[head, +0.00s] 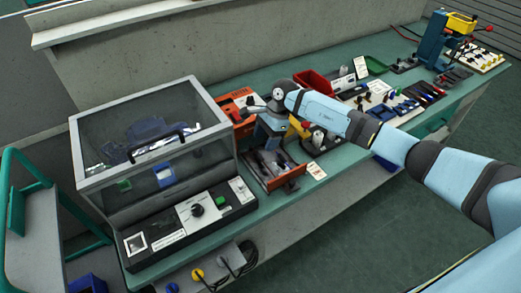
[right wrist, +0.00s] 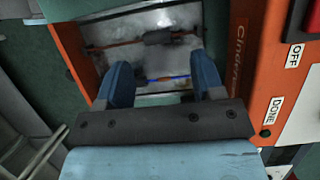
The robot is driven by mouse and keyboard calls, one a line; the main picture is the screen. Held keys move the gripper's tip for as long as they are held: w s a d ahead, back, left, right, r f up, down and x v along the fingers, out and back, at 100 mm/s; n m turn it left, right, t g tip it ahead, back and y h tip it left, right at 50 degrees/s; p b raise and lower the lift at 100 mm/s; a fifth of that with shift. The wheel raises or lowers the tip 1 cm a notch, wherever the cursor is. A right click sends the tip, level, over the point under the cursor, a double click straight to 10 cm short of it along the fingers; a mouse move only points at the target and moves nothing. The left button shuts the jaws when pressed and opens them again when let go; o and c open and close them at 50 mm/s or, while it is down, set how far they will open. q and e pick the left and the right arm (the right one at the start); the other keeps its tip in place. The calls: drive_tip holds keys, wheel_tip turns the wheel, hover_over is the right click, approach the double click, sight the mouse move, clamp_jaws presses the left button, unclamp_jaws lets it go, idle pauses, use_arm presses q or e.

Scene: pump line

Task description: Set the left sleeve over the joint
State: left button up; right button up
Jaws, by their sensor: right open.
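My right gripper (head: 266,142) points down over the open tray of an orange-sided machine (head: 272,184). In the right wrist view its two blue fingers (right wrist: 162,72) are apart, with nothing gripped between them. Beyond the fingertips, an orange-brown wire (right wrist: 112,45) runs across the pale metal tray (right wrist: 150,20). A thick dark sleeve-like piece (right wrist: 159,37) sits around the wire near its middle; whether it covers a joint I cannot tell. A thin blue wire (right wrist: 165,78) crosses nearer, between the fingers. Which piece is the left sleeve is unclear. My left gripper is out of view.
The machine's orange panel (right wrist: 283,80) stands at the right of the wrist view, with OFF and DONE labels. In the head view, a clear-lidded box (head: 150,140) stands left of the machine. A red bin (head: 314,84) and several tools crowd the green bench (head: 335,165) to the right.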

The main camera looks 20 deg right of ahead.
drive_tip(key=v, duration=0.8)
drive_tip(key=shift+b, duration=0.35)
